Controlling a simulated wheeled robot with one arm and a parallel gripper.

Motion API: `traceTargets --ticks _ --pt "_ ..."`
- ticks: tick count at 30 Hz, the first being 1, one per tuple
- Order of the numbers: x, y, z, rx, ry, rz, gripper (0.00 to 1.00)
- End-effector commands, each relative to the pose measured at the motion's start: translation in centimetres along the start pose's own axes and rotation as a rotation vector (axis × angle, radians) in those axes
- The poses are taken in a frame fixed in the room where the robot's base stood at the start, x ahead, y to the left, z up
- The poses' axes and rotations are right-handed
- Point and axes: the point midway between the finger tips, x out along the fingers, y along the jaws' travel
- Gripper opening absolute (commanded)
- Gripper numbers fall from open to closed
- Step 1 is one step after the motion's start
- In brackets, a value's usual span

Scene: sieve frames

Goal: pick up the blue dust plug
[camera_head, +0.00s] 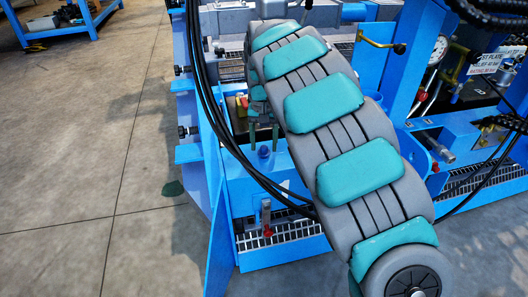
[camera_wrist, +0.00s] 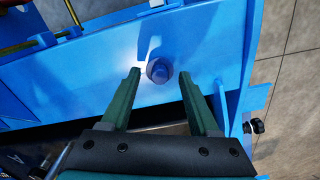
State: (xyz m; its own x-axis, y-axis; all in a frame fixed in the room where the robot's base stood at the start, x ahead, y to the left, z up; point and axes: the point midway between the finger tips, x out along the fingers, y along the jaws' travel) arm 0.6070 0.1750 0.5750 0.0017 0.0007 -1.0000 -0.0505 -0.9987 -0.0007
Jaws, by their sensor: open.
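The blue dust plug (camera_wrist: 158,71) is a small round dark-blue cap on a lighter blue metal surface. In the wrist view it lies between and slightly beyond the tips of my gripper (camera_wrist: 157,74), whose two green fingers are apart. I see no contact between fingers and plug. In the head view the plug (camera_head: 264,152) stands on the blue bench (camera_head: 236,195), just left of my arm. My gripper (camera_head: 264,138) shows there only as two thin green fingers above the bench, close behind the plug; its upper part is partly hidden by my arm.
A red-tipped lever valve (camera_head: 267,217) sits on the bench front above a grating (camera_head: 285,232). Black hoses run down beside my arm. A pressure gauge (camera_head: 438,50) and a yellow handle (camera_head: 380,43) are at right.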

Motion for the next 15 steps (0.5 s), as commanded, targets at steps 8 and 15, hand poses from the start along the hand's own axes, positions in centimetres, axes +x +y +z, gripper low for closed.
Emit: traceTargets --ticks 8,15 --pt "-0.02 0.02 0.02 0.000 -0.001 0.001 0.40" --pt "-0.01 0.04 0.04 0.000 -0.001 0.001 0.13"
